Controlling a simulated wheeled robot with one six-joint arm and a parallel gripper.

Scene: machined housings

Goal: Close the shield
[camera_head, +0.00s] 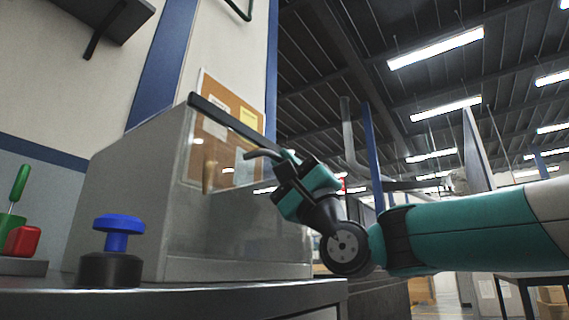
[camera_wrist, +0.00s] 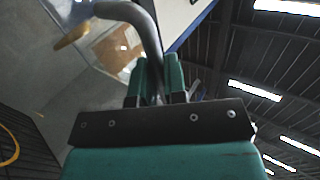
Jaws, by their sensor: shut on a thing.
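The grey machine housing (camera_head: 135,190) stands on a dark bench, with a see-through shield (camera_head: 235,235) at its right-hand front. A dark bar (camera_head: 228,120) runs from the housing's top toward my gripper. A curved grey handle (camera_head: 262,154) shows beside the fingers. My gripper (camera_head: 287,158) is at this handle, in front of the shield. In the wrist view, the handle (camera_wrist: 148,32) bends down between the teal fingers of my gripper (camera_wrist: 155,75), which are shut on it. The shield's exact angle is hard to tell.
A blue-topped black knob (camera_head: 118,235) stands on the bench (camera_head: 200,299), left of the shield. A red item (camera_head: 22,241) and a green-handled tool (camera_head: 19,183) are at the far left. A cork board (camera_head: 245,112) hangs behind. Open hall lies to the right.

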